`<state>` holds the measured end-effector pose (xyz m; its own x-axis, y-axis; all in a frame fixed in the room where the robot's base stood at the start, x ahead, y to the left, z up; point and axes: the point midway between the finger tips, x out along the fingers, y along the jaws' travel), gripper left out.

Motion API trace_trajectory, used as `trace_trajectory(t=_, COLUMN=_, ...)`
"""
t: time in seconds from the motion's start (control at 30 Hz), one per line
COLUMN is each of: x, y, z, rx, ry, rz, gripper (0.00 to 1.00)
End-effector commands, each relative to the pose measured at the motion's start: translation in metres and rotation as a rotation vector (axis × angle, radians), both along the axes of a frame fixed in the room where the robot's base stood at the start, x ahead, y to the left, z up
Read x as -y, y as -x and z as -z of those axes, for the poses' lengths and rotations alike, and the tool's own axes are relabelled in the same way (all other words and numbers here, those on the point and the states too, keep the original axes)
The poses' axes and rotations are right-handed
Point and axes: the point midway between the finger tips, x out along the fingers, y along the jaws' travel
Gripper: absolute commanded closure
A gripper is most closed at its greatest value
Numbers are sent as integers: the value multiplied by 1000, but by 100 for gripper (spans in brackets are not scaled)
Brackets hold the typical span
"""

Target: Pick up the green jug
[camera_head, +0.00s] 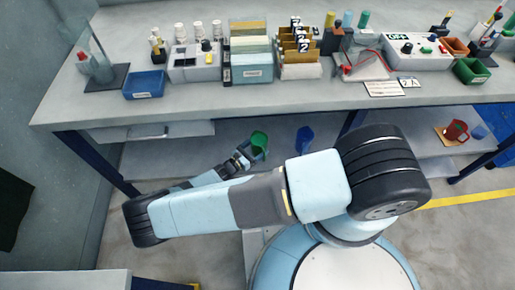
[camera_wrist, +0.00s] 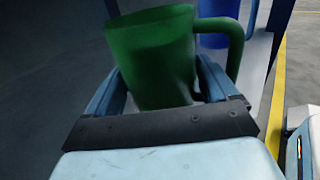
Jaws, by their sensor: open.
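The green jug (camera_head: 260,143) is on the grey lower shelf under the bench, just beyond my gripper (camera_head: 246,156). In the wrist view the green jug (camera_wrist: 152,55) fills the space between the two fingers of my gripper (camera_wrist: 160,80), with its handle out to the right. The jaws are open, one finger on each side of the jug. Whether either finger touches it, I cannot tell. The jug's lower part is hidden behind the gripper's front plate.
A blue jug (camera_head: 304,138) stands on the lower shelf to the right, close behind the green handle in the wrist view. A red jug (camera_head: 456,131) is on the far right shelf. The bench top (camera_head: 240,105) overhangs the lower shelf, with dark blue legs (camera_head: 95,163).

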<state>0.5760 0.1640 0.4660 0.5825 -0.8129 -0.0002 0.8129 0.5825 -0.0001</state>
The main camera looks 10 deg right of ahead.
Motion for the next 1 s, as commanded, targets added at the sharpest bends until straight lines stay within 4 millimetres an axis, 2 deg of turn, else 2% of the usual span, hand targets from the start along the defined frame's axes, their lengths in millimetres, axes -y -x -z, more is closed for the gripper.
trace_trajectory(t=0.13, x=11, y=-8, z=0, rx=1, ry=1, rz=0, gripper=13)
trace_trajectory(t=0.4, x=12, y=-9, z=0, rx=0, ry=0, rz=0, gripper=13)
trace_trajectory(t=0.9, x=12, y=-9, z=0, rx=0, ry=0, rz=0, gripper=61)
trace_trajectory(t=1.0, x=12, y=-9, z=0, rx=1, ry=1, rz=0, gripper=66)
